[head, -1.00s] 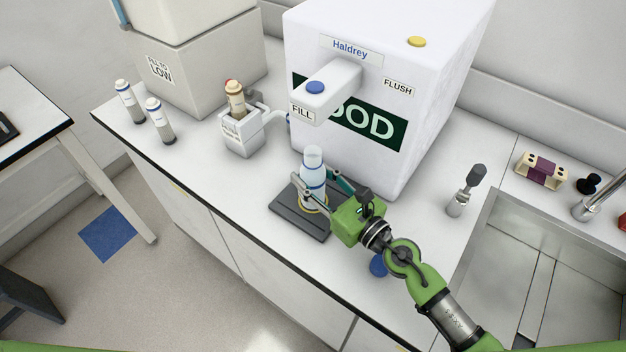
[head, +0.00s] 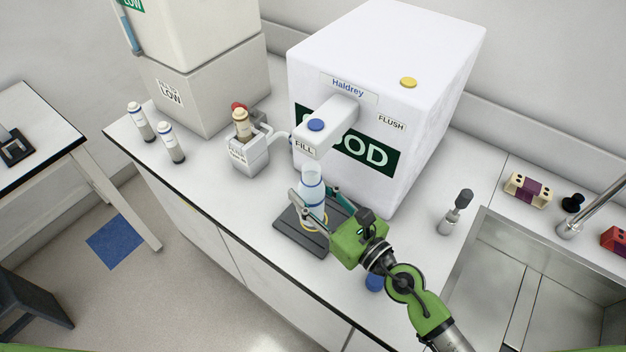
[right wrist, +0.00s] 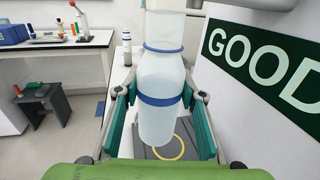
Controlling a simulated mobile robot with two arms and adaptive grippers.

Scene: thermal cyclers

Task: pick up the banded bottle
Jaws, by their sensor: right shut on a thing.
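The banded bottle (head: 311,190) is clear and pale, with blue bands, and stands upright over the dark plate (head: 290,236) below the fill spout. My right gripper (head: 315,206) is shut on it, with one finger on each side. In the right wrist view the bottle (right wrist: 163,82) sits between the teal finger pads of my right gripper (right wrist: 160,112). A yellow ring on the plate shows beyond the bottle's base; I cannot tell surely whether the base touches the plate. My left gripper is not in view.
The white Haldrey machine (head: 440,75) stands close behind the bottle, its spout (head: 322,135) overhead. A small white holder with a tan-capped bottle (head: 242,125) is to the left. A blue cap (head: 375,282) lies near my right arm. The sink (head: 500,270) is at right.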

